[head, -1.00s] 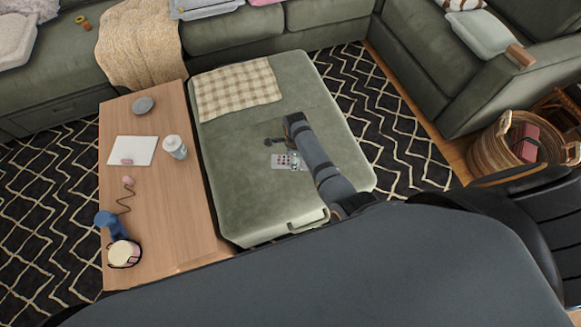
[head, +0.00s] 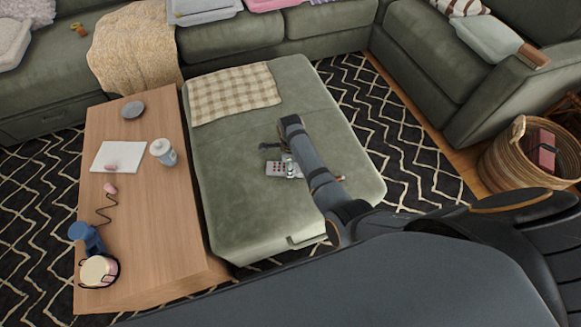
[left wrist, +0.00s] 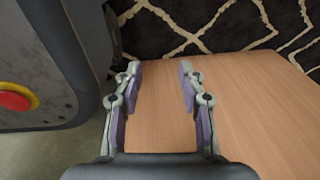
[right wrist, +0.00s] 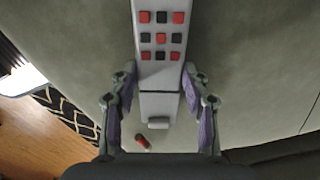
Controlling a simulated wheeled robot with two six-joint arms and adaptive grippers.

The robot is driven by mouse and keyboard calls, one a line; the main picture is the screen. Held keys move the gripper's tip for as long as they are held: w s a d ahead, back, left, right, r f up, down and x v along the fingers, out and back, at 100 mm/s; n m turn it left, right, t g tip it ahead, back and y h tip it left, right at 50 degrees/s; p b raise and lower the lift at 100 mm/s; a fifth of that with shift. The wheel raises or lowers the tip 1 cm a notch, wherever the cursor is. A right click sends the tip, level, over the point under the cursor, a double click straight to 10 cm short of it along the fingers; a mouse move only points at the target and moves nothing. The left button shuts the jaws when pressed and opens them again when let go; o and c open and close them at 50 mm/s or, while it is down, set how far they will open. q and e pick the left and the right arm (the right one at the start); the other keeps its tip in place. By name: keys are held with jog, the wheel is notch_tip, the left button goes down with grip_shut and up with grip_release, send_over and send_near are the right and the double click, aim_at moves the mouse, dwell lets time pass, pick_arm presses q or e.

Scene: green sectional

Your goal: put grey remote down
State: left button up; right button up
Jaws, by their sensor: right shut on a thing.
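The grey remote (head: 277,169) has red and dark buttons and is over the green ottoman (head: 240,205). In the right wrist view the remote (right wrist: 160,60) points away from me, its near end between the fingers of my right gripper (right wrist: 160,98). That gripper is shut on it. I cannot tell whether the remote touches the ottoman top. In the head view my right arm partly covers the remote's right end. My left gripper (left wrist: 158,88) is open and empty above the wooden table in the left wrist view; it is hidden in the head view.
A checked cloth (head: 235,92) lies on the ottoman's far part. The wooden table (head: 160,225) on the left holds a white cup (head: 163,152), paper and a blue item. A small red object (right wrist: 142,142) shows near the remote. The ottoman's left front is clear.

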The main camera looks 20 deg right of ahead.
jog(key=shift+f, duration=0.1)
jog(key=o, duration=1.2)
pick_arm(q)
jog(key=shift+w, duration=0.1)
pick_arm(e)
jog(key=shift+r, duration=0.4)
notch_tip(320, 180, up, 6)
jog(key=shift+f+p, duration=0.1)
jog(key=shift+p, duration=1)
pick_arm(q)
jog(key=s, duration=0.1)
jog(key=s+r, duration=0.1)
jog(key=s+r+p, duration=0.1)
jog(key=shift+s, duration=0.3)
pick_arm(e)
notch_tip(320, 180, up, 6)
jog(key=shift+f, duration=0.15)
jog(key=shift+s, duration=0.1)
